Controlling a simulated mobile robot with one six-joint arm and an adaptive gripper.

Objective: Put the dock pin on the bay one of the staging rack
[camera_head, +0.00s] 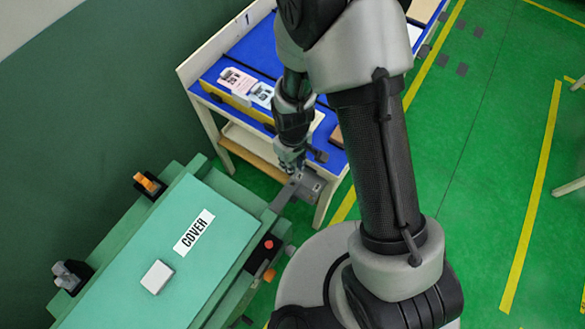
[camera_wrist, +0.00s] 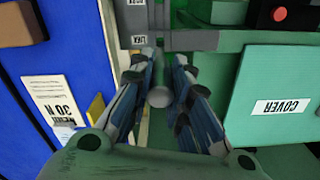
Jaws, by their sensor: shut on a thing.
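My gripper (camera_head: 291,158) points down between the blue-shelved rack and the green machine, above a grey bracket (camera_head: 308,187). In the wrist view its fingers (camera_wrist: 160,78) are shut on a grey, round-ended pin (camera_wrist: 160,97), which I take as the dock pin. The pin's far part is hidden, so I cannot tell whether it still sits in the bracket. The staging rack (camera_head: 232,53) has a pale frame and blue sloping shelves. A mark like "1" (camera_head: 248,18) shows at its upper left; my arm hides part of the rack.
The green machine (camera_head: 120,270) has a cover labelled COVER (camera_head: 194,233), orange and grey clamps, and a red button (camera_head: 268,244). Printed cards (camera_head: 236,80) lie on the rack. A brown block (camera_wrist: 20,22) is on the blue surface.

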